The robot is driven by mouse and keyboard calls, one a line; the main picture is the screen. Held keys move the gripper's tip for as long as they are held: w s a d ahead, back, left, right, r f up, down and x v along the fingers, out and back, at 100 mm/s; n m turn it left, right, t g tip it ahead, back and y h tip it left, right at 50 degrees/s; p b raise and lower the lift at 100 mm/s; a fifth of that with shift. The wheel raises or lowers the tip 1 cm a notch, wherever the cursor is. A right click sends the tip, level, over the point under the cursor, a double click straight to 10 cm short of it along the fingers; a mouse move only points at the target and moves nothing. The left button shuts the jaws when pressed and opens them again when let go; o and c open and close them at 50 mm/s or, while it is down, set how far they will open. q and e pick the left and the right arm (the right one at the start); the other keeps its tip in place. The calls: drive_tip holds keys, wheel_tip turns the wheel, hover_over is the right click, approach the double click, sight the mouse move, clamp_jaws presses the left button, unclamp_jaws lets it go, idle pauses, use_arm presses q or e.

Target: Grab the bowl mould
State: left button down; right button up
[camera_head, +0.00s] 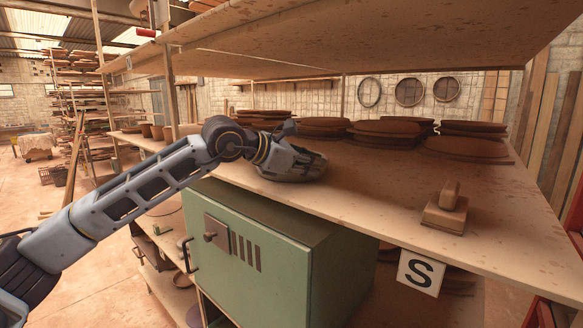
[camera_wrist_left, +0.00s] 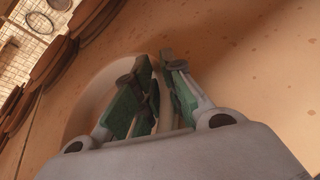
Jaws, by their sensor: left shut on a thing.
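The bowl mould (camera_head: 304,173) is a round, pale brownish piece on the upper wooden shelf, partly covered by my left gripper (camera_head: 296,158). In the left wrist view its curved tan wall (camera_wrist_left: 98,88) shows beside the green-padded fingers of my left gripper (camera_wrist_left: 160,64). The fingers are close together, shut on the mould's rim. The mould's far side is hidden by the gripper. I cannot tell whether the mould is touching the shelf. My right gripper is not in view.
Stacks of brown clay discs (camera_head: 386,132) stand behind on the shelf (camera_head: 380,205). A wooden block with a handle (camera_head: 446,210) sits at the right. A green cabinet (camera_head: 262,248) stands below, and another board (camera_head: 400,40) hangs overhead. The shelf front between mould and block is clear.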

use_arm(q)
drive_tip(key=shift+r, duration=0.2)
wheel_tip(320, 180, up, 18)
drive_tip(key=b, duration=0.2)
idle(0.8)
drive_tip(key=shift+f, duration=0.15)
idle(0.5)
